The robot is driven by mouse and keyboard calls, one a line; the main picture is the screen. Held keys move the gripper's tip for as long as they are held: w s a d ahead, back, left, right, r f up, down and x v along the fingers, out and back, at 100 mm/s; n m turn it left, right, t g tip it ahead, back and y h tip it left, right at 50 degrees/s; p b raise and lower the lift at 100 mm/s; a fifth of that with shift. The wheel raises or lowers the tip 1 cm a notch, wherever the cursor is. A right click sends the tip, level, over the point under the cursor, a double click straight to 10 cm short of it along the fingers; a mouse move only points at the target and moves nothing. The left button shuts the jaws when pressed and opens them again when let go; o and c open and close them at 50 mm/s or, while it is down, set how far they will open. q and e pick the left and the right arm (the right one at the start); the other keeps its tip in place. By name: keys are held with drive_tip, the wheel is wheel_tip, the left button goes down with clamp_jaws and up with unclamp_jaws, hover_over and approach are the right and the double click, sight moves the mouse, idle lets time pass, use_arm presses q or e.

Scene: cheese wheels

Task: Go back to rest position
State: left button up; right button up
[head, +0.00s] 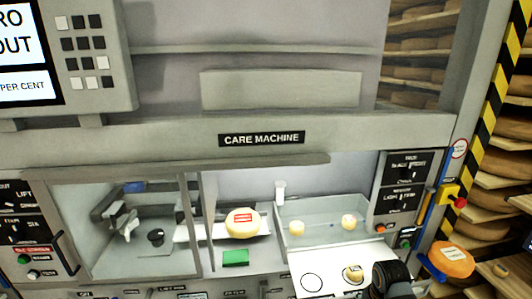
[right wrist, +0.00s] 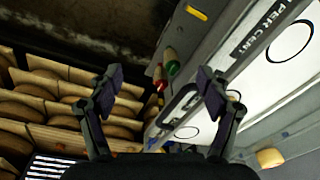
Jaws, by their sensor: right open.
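My right gripper (right wrist: 160,80) is open and empty in the right wrist view, its two dark fingers spread wide apart. Nothing is between its fingertips, which hang in front of shelves and a grey panel edge. In the head view a dark part of my right arm (head: 391,280) shows at the bottom right, in front of the white panel. My left gripper is not in view.
The care machine holds a labelled cheese wheel (head: 242,222) and a clear bin (head: 322,228) with two small cheeses. An orange cheese (head: 451,260) lies at the right. Shelves of cheese wheels (right wrist: 45,105) stand beside the machine.

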drive_tip(key=s+a+n+t, duration=0.1)
drive_tip(key=s+a+n, duration=0.2)
drive_tip(key=s+n, duration=0.45)
drive_tip(key=s+a+n+t, duration=0.2)
drive_tip(key=s+n, duration=0.3)
drive_tip(key=s, duration=0.5)
wheel_tip(320, 180, down, 33)
drive_tip(key=s+d+g+b, duration=0.2)
drive_tip(key=d+b, duration=0.1)
drive_tip(key=b, duration=0.4)
use_arm(q)
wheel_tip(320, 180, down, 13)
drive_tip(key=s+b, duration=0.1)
drive_tip(key=b, duration=0.5)
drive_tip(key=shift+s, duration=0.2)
use_arm(e)
drive_tip(key=s+f, duration=1.8)
drive_tip(key=f, duration=0.4)
drive_tip(key=shift+s+d+f+g, duration=0.2)
drive_tip(key=shift+s+d+g, duration=0.15)
drive_tip(key=shift+g, duration=0.05)
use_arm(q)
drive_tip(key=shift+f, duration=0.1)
